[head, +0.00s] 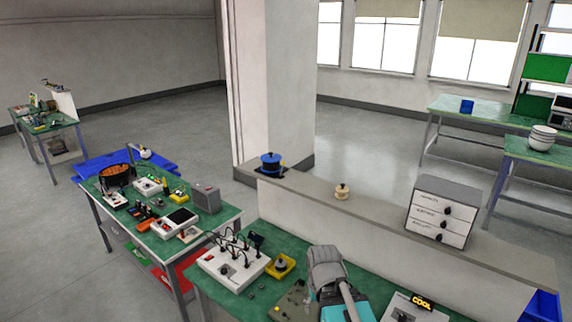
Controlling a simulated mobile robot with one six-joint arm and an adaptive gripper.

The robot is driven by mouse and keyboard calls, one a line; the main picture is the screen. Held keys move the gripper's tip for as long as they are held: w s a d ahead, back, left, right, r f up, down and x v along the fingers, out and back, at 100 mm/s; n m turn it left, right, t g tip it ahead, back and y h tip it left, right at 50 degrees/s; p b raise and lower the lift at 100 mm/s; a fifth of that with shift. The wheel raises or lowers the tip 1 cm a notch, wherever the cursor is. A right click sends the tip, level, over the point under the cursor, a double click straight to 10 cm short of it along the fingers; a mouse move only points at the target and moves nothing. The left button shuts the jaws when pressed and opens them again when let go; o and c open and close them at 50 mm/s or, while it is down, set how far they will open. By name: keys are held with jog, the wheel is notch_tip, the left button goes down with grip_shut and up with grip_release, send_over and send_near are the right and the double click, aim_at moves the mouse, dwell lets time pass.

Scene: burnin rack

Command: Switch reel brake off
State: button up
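A blue reel (270,162) sits on a dark base on the grey ledge, beside the pillar. A small yellow part shows at its right side. It may be the reel with the brake, but I cannot make out a brake switch or its position. A smaller cream spool (341,191) stands farther right on the same ledge. My grey arm end (325,268) is over the near green bench, in front of the ledge and well apart from the blue reel. Its fingertips are hidden or too small to tell, so I cannot see whether it is open or holding anything.
The near bench holds a white box with black cables (232,262), a yellow block (280,266) and a "COOL" sign (422,301). A white drawer cabinet (441,217) stands on the ledge's right. A cluttered bench (217,223) is at left. The ledge between reel and spool is clear.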

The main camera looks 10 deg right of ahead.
jog(key=shift+f+b, duration=0.4)
jog(key=shift+f, duration=0.15)
jog(key=shift+c, duration=0.9)
notch_tip(320, 180, down, 4)
jog(key=b, duration=0.4)
grip_shut()
notch_tip(320, 180, down, 14)
jog(key=b, duration=1.3)
jog(key=shift+r, duration=0.25)
jog(key=shift+a, duration=0.1)
